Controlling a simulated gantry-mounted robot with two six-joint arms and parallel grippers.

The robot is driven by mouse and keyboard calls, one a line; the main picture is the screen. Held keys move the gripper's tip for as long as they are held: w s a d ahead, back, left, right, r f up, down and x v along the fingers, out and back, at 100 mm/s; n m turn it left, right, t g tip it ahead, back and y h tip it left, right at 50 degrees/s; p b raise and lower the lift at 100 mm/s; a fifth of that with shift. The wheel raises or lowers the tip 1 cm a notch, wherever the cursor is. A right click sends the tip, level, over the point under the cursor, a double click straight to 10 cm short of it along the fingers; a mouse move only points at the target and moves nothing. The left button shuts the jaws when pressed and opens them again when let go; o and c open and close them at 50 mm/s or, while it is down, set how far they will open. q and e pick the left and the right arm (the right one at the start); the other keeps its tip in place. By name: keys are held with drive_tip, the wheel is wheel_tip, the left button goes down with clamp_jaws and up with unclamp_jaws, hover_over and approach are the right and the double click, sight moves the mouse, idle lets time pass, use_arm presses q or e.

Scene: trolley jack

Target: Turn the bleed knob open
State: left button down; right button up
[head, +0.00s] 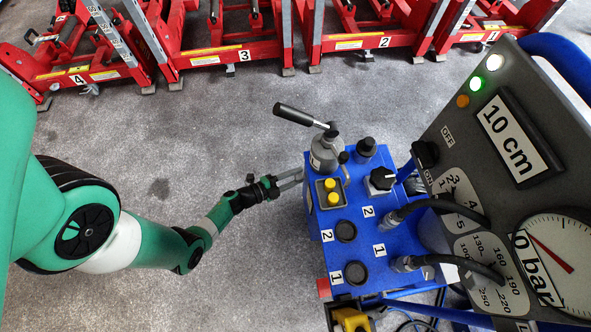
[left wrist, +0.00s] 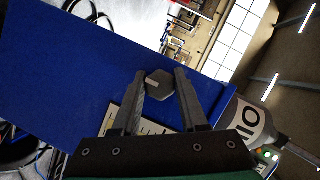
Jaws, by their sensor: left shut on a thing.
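The bleed knob (left wrist: 160,85) is a grey hexagonal knob with a pale mark, on a flat side of the blue pump unit (left wrist: 70,75). In the left wrist view it sits between the fingers of my left gripper (left wrist: 161,76), which is shut on it. In the head view my left gripper (head: 290,180) reaches the left side of the blue pump unit (head: 313,222) from the left. The knob itself is hidden there. A pale label with dark print (left wrist: 128,112) is partly covered by the fingers. My right gripper is not in view.
A grey control panel (head: 437,160) reads "10 cm" (head: 512,137), with a round gauge (head: 560,262) and a lit green lamp (head: 477,83). Red numbered jacks (head: 235,52) line the back. The grey floor (head: 190,140) is clear.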

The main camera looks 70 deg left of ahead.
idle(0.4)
use_arm(q)
drive_tip(key=shift+c, duration=2.2)
unclamp_jaws()
drive_tip(key=shift+s, duration=0.1)
drive_tip(key=p+v, duration=0.4)
drive_tip(key=v, duration=0.7)
drive_tip(key=shift+s+p, duration=0.25)
drive_tip(key=shift+p, duration=0.05)
drive_tip(key=shift+a+r, duration=0.1)
